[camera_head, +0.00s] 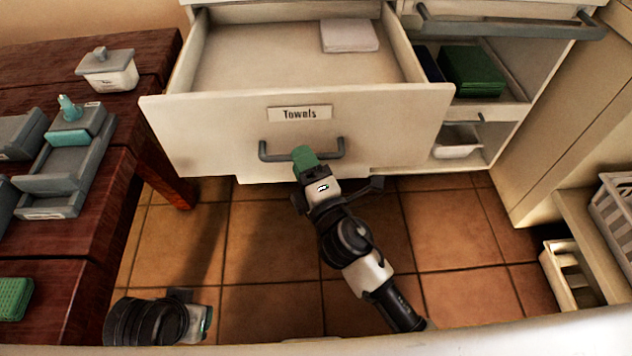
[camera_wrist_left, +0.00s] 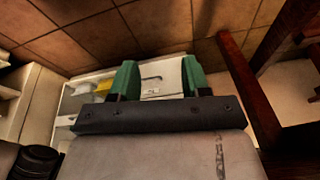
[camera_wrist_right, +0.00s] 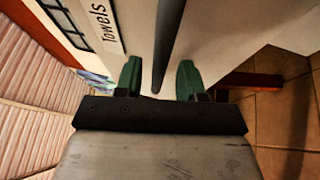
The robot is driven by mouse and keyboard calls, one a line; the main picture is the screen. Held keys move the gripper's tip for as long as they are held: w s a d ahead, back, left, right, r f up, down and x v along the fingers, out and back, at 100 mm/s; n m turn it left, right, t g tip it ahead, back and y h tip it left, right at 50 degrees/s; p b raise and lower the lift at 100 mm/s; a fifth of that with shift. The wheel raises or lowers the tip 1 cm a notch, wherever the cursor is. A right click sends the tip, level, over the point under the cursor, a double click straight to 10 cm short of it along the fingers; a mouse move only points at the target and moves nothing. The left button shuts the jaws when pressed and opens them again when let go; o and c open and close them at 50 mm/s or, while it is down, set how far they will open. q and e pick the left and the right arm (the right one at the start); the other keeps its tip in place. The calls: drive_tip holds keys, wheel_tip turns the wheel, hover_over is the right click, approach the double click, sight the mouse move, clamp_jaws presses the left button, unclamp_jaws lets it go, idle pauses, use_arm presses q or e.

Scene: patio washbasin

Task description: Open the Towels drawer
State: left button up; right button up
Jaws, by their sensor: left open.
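The Towels drawer (camera_head: 210,125) is pulled well out of the white cabinet, and its inside shows. Its front carries a "Towels" label (camera_head: 299,114) and a grey bar handle (camera_head: 275,157). A folded white cloth (camera_head: 349,36) lies at the back of the drawer. My right gripper (camera_head: 304,158) is at the middle of the handle. In the right wrist view the handle bar (camera_wrist_right: 170,35) runs between its green fingers (camera_wrist_right: 159,80), which stand apart with gaps beside the bar. My left gripper (camera_head: 207,320) is low at the left, away from the drawer; its fingers (camera_wrist_left: 159,80) are spread and empty.
A dark red wooden table (camera_head: 95,240) at the left holds a lidded jar (camera_head: 110,72) and grey trays. Open shelves right of the drawer hold green folded cloths (camera_head: 470,70). White baskets (camera_head: 570,275) stand at the right. The tiled floor before the drawer is clear.

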use_arm(q)
drive_tip(key=w+t, duration=0.1)
drive_tip(key=w+d+t+b, duration=0.1)
drive_tip(key=w, duration=0.1)
drive_tip(key=shift+w+f+h+b, duration=0.15)
drive_tip(key=shift+w+h+b, duration=0.1)
drive_tip(key=shift+h+b, duration=0.05)
use_arm(e)
drive_tip(key=v, duration=0.9)
drive_tip(key=shift+s, duration=0.1)
